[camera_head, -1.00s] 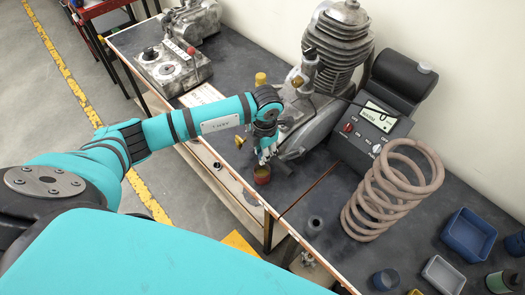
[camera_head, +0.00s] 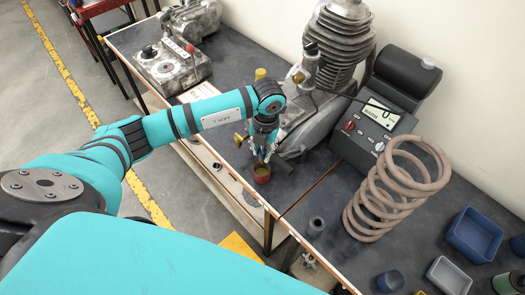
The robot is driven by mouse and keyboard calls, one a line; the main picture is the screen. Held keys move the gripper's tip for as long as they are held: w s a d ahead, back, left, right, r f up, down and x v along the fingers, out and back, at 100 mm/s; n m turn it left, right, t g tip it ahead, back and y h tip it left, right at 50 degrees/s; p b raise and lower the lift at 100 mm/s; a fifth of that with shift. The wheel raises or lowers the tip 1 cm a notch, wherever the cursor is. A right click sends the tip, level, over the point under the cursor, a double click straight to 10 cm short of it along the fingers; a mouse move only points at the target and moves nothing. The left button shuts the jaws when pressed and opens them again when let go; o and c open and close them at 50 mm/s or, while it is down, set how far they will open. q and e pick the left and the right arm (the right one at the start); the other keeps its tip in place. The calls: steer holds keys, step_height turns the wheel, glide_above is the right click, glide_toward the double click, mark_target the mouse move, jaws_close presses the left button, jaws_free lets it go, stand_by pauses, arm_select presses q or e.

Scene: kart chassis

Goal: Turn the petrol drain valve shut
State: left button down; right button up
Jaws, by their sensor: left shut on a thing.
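My left gripper (camera_head: 263,152) points down over the workbench with its fingers shut. It is closed on a small part, apparently the petrol drain valve, mostly hidden by the fingers. A small red cup (camera_head: 262,174) with a yellowish inside stands right under the fingertips. A brass-coloured knob (camera_head: 239,141) shows just left of the gripper. The grey engine (camera_head: 310,128) with its finned cylinder (camera_head: 340,45) stands behind and to the right. My right gripper is not in view.
A grey meter box (camera_head: 375,125), a large coil spring (camera_head: 395,190), a blue bin (camera_head: 473,234) and a grey tray (camera_head: 448,275) stand to the right. A metal casing (camera_head: 173,66) is at the far left. The bench (camera_head: 285,235) has bare room in front.

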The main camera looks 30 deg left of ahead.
arm_select(q)
steer(key=n+b, duration=0.1)
steer(key=n, duration=0.4)
steer(key=shift+w+n, duration=0.1)
steer(key=shift+n, duration=0.2)
steer(key=shift+r, duration=0.1)
stand_by(0.3)
steer(key=c, duration=1.1)
jaws_free()
